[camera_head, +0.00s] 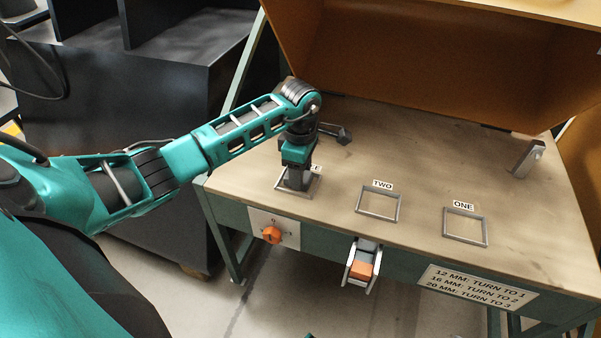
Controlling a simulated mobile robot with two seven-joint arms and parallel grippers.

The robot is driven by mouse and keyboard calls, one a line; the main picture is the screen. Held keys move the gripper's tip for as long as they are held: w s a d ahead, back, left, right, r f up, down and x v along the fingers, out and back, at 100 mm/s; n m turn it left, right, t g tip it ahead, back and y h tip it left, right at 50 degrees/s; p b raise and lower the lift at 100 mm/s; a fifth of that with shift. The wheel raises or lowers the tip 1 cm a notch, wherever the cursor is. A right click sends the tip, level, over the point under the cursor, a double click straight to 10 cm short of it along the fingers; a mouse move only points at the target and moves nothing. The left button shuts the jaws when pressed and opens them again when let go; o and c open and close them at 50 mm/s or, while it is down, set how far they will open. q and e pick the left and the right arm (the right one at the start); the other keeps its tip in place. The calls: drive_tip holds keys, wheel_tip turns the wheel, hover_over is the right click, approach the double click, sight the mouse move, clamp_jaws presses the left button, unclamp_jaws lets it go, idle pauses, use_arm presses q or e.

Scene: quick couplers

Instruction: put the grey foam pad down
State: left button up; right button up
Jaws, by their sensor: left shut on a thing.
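My left gripper (298,178) points down over the leftmost outlined frame (307,194) on the wooden bench top (340,165). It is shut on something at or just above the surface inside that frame. The grey foam pad cannot be made out clearly, because the dark fingers and wrist cover it. I cannot tell whether it touches the bench. The frame's label is mostly hidden behind the gripper.
Empty frames marked TWO (362,210) and ONE (447,231) lie to the right. A dark object (339,133) lies behind my wrist. A metal bracket (528,158) stands at right. The bench front has an orange knob (271,234), an orange-and-white fitting (361,268) and a turn-instruction sign (475,289).

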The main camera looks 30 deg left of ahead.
use_arm(q)
drive_tip(key=shift+f, duration=0.2)
drive_tip(key=o, duration=1.2)
drive_tip(key=shift+r, duration=0.1)
use_arm(e)
drive_tip(key=shift+w+a+r, duration=0.1)
drive_tip(key=shift+w+r, duration=0.05)
drive_tip(key=shift+r, duration=0.05)
